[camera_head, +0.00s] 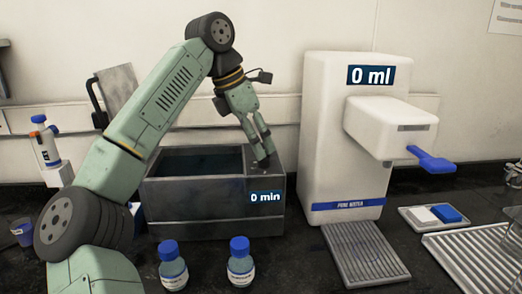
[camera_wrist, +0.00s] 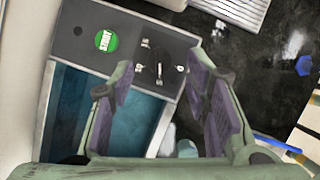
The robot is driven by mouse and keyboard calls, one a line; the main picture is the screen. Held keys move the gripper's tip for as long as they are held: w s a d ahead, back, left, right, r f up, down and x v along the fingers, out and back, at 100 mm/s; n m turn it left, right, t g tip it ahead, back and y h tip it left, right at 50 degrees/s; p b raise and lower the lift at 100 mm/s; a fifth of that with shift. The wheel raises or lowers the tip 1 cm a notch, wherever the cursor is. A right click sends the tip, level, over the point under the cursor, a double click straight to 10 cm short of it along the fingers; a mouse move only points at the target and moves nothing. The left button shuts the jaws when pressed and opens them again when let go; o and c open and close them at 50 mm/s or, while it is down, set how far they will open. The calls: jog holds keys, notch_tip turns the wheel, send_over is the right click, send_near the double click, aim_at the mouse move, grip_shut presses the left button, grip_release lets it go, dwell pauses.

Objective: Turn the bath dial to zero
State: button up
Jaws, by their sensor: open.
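The grey bath (camera_head: 210,218) stands open-topped on the dark bench, with water inside and a display (camera_head: 265,197) reading "0 min". Its top panel, in the wrist view, carries a dark dial (camera_wrist: 158,66) with small white marks around it and a green START button (camera_wrist: 106,41). My gripper (camera_head: 264,160) is over the panel at the right end of the bath. In the wrist view my gripper (camera_wrist: 161,64) is open, its purple-padded fingers apart and the dial between their tips. Nothing is held. I cannot tell whether a fingertip touches the dial, nor read its setting.
The white water dispenser (camera_head: 326,120), reading "0 ml", stands close to the right of the bath. A grey grate (camera_head: 364,254) lies before it. Two blue-capped bottles (camera_head: 173,268) (camera_head: 240,264) stand in front of the bath. A raised lid (camera_head: 117,92) is behind at left.

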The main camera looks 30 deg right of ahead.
aim_at(264, 160)
jog(key=shift+x, duration=1.7)
jog(key=shift+r, duration=0.1)
grip_shut()
